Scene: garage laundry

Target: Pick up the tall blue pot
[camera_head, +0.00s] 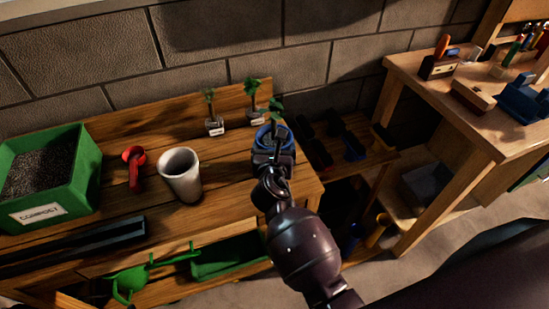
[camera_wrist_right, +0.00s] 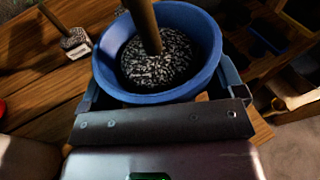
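The blue pot (camera_head: 286,134) stands at the right end of the wooden bench, with a green seedling above it. In the right wrist view the blue pot (camera_wrist_right: 158,98) is filled with speckled soil, and a brown stem rises from it. My right gripper (camera_head: 272,152) is at the near side of the pot and hides part of it. In the right wrist view my right gripper's fingers (camera_wrist_right: 160,85) stand on either side of the pot, close to its wall. Whether they press on it is unclear. My left gripper is out of view.
On the bench are a green compost box (camera_head: 82,180), a red scoop (camera_head: 134,165), a grey-white cup (camera_head: 180,178) and two small labelled seedlings (camera_head: 213,126) (camera_head: 252,110). A brick wall stands behind. A wooden workbench (camera_head: 455,110) with tools is at right.

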